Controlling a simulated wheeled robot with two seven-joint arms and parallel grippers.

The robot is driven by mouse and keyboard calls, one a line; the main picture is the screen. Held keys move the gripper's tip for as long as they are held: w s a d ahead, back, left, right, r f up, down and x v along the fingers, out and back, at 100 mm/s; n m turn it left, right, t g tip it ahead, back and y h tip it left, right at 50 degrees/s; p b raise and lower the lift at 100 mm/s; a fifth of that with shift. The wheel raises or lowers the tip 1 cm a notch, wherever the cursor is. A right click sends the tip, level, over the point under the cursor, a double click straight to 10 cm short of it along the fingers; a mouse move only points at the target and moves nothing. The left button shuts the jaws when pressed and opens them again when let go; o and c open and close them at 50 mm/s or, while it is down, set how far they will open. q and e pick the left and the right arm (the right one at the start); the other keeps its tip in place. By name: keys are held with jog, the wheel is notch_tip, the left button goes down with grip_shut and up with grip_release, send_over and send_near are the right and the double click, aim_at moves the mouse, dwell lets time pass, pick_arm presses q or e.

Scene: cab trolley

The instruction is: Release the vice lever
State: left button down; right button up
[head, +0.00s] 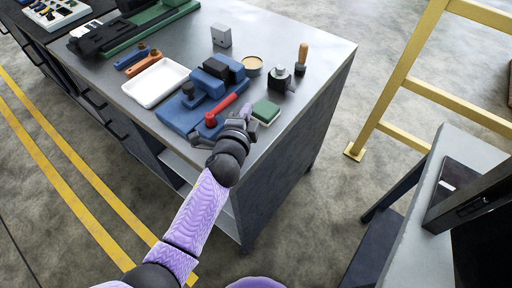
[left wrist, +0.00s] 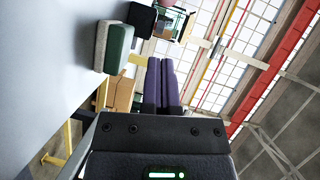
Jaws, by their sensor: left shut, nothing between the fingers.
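The blue vice (head: 182,117) sits on the near part of the metal workbench. Its red lever (head: 226,104) slants up to the right across the vice's front side. My left gripper (head: 247,111) is just right of the lever, between it and the green-topped block (head: 266,111). Whether it touches the lever cannot be told. In the left wrist view its two purple fingers (left wrist: 162,84) are together with nothing between them. The vice and lever do not show in that view. My right gripper is in neither view.
A white tray (head: 155,82), a round tin (head: 253,65), a dark block with a metal knob (head: 279,78) and a wooden-handled tool (head: 301,58) stand around the vice. The green-topped block also shows in the left wrist view (left wrist: 118,48). A yellow railing (head: 398,85) stands right of the bench.

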pick_arm(q)
jog(key=shift+s+d+r, duration=0.15)
jog(key=shift+s, duration=0.4)
jog(key=shift+s+d+r, duration=0.1)
jog(key=shift+s, duration=0.4)
jog(key=p+v, duration=0.1)
jog(key=v, duration=0.1)
jog(key=shift+s+a+f, duration=0.1)
jog(key=shift+s+a, duration=0.1)
jog(key=shift+s, duration=0.05)
jog(key=s, duration=0.5)
jog(key=shift+s+d+r+p, duration=0.15)
jog(key=shift+r+p, duration=0.15)
jog(key=shift+p, duration=0.05)
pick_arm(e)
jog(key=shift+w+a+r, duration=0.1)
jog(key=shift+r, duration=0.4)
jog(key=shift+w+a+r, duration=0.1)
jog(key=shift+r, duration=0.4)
